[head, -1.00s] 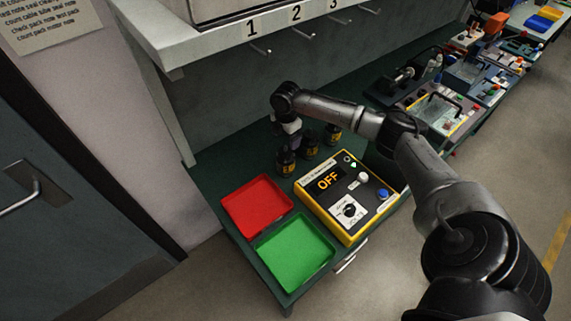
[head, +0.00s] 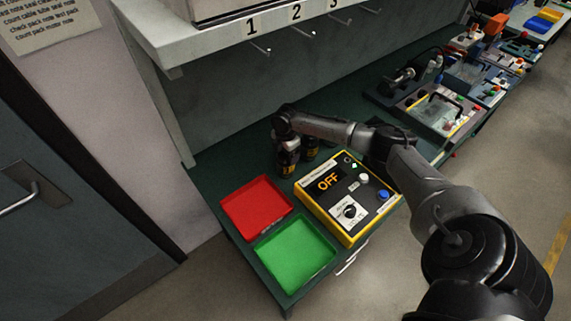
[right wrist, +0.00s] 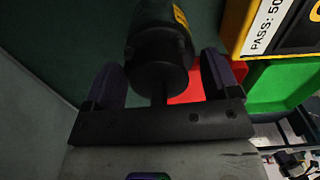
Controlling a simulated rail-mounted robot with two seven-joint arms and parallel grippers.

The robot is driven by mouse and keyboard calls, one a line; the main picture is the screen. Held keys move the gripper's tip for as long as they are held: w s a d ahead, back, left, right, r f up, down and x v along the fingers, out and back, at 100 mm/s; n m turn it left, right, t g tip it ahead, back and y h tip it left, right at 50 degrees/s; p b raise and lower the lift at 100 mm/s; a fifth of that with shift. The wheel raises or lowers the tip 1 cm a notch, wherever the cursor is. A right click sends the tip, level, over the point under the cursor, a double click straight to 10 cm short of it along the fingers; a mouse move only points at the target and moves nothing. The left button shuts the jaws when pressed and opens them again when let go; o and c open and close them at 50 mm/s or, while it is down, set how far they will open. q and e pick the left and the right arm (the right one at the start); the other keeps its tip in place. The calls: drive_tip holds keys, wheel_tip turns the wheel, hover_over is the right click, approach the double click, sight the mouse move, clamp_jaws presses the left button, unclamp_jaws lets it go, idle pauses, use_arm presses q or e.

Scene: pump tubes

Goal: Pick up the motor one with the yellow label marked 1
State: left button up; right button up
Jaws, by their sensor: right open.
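The leftmost dark motor with a yellow label (head: 287,168) stands on the green bench behind the red tray, below the shelf number 1. The number on its label is too small to read. My right gripper (head: 287,145) is low over this motor, pointing down. In the right wrist view the black motor (right wrist: 160,58) lies between the two spread fingers of the open gripper (right wrist: 162,78), with a gap on each side. A yellow label edge shows on the motor there. Another motor (head: 310,153) stands just right, partly hidden by my arm. My left gripper is not in view.
A red tray (head: 229,198) and a green tray (head: 262,243) sit at the bench's front left. A yellow control box (head: 338,221) reading OFF is close right of the motors. A shelf (head: 215,41) with hooks overhangs the back. More equipment stands farther right.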

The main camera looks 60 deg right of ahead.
drive_tip(key=shift+r, duration=0.1)
clamp_jaws()
idle(0.6)
drive_tip(key=shift+r, duration=0.15)
